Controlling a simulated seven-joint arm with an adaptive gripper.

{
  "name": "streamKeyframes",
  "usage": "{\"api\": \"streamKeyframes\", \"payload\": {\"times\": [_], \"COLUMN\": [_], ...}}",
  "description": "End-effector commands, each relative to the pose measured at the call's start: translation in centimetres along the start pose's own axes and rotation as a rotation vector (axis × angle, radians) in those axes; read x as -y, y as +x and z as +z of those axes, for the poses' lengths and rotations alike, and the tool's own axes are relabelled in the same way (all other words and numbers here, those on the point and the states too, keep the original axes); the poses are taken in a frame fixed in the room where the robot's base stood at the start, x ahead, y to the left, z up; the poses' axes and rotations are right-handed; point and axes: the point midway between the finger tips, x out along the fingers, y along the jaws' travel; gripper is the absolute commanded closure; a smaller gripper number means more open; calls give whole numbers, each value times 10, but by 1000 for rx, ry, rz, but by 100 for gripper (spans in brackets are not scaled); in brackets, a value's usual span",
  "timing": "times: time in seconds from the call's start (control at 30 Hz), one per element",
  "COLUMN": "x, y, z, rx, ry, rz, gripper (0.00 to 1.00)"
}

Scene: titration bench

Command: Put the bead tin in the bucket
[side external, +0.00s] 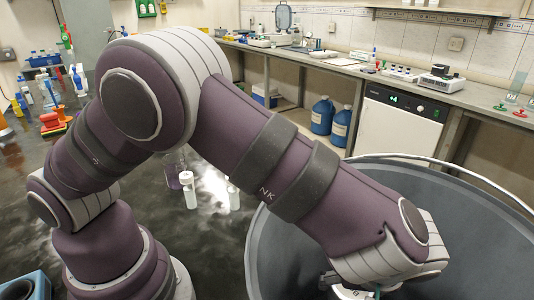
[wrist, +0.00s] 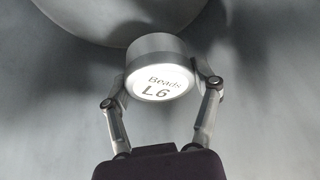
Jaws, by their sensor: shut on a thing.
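The bead tin (wrist: 158,75) is a round silver-grey tin with a white label reading "Beads L6". My gripper (wrist: 160,90) is shut on it, one finger on each side, in the wrist view. The grey bucket (side external: 272,250) is large and stands at the right in the side view; its smooth grey inside fills the wrist view behind the tin. My arm reaches over the rim, and my wrist is at the bucket's opening. In the side view the fingers and the tin are hidden or cut off by the bottom edge.
Coloured items (side external: 55,122) are at the far left. Blue jugs (side external: 322,115) stand under the back counter. The bucket's pale handle (side external: 455,165) arches along its far rim.

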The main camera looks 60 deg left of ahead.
Motion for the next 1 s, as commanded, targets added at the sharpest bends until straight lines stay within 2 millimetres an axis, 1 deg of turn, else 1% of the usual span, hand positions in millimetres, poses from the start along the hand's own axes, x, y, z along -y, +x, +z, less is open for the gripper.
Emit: {"api": "streamKeyframes", "payload": {"times": [0.03, 0.13, 0.2, 0.3, 0.37, 0.7, 0.73, 0.9, 1.0], "x": [1, 0, 1, 0, 0, 0, 0, 0, 0], "y": [9, 24, 39, 54, 57, 60, 60, 59, 59], "z": [4, 10, 16, 22, 24, 25, 25, 25, 25], "rx": [0, 0, 1, 0, 1, 1, 1, 1, 1], "ry": [1, 2, 2, 2, 1, 2, 2, 2, 2], "rz": [-4, -3, -4, -1, 1, 2, 3, 3, 3], "gripper": [74, 74, 74, 74, 74, 74, 33, 11, 11]}}
